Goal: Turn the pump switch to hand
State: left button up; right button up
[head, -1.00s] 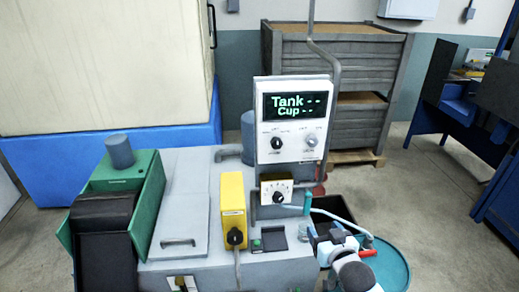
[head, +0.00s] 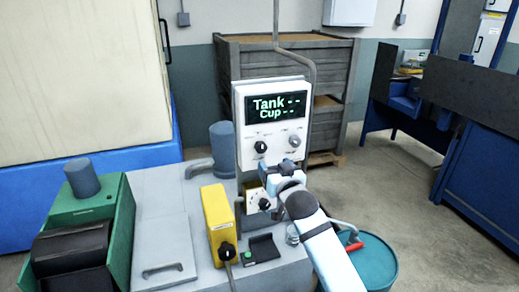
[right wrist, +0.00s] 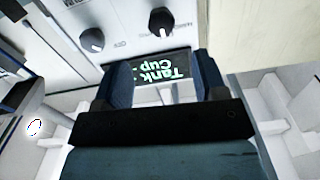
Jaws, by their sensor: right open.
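The control panel (head: 240,165) is a white upright box with a lit "Tank / Cup" display (head: 272,107). Below the display sit a black knob (head: 261,147) and a grey knob (head: 295,140); their labels are too small to read, so I cannot tell which is the pump switch. My right gripper (head: 274,176) is just below and in front of the panel's lower edge. In the right wrist view the panel is upside down, with the dark knob (right wrist: 162,21) and grey knob (right wrist: 92,40) beyond the open, empty fingers (right wrist: 165,82). My left gripper is not in view.
A small dial box (head: 251,199) is partly hidden behind my right gripper. A yellow switch box (head: 216,220) stands left of it. A green machine part (head: 120,225) is at left, a teal drum (head: 378,265) at lower right. Open floor (head: 400,170) lies to the right.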

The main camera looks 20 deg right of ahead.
aim_at(263, 150)
jog(key=w, duration=1.1)
jog(key=shift+w+a+p, duration=0.1)
jog(key=shift+a+p, duration=0.15)
jog(key=shift+p, duration=0.05)
jog(key=c, duration=0.9)
jog(key=shift+n, duration=0.4)
jog(key=n+p, duration=0.2)
jog(key=n, duration=0.2)
jog(key=shift+d+n+p, duration=0.1)
jog(key=shift+n+p, duration=0.2)
jog(key=shift+p, duration=0.05)
jog(key=n+p, duration=0.1)
jog(key=n, duration=0.5)
jog(key=shift+p, duration=0.4)
jog(key=shift+n, duration=0.4)
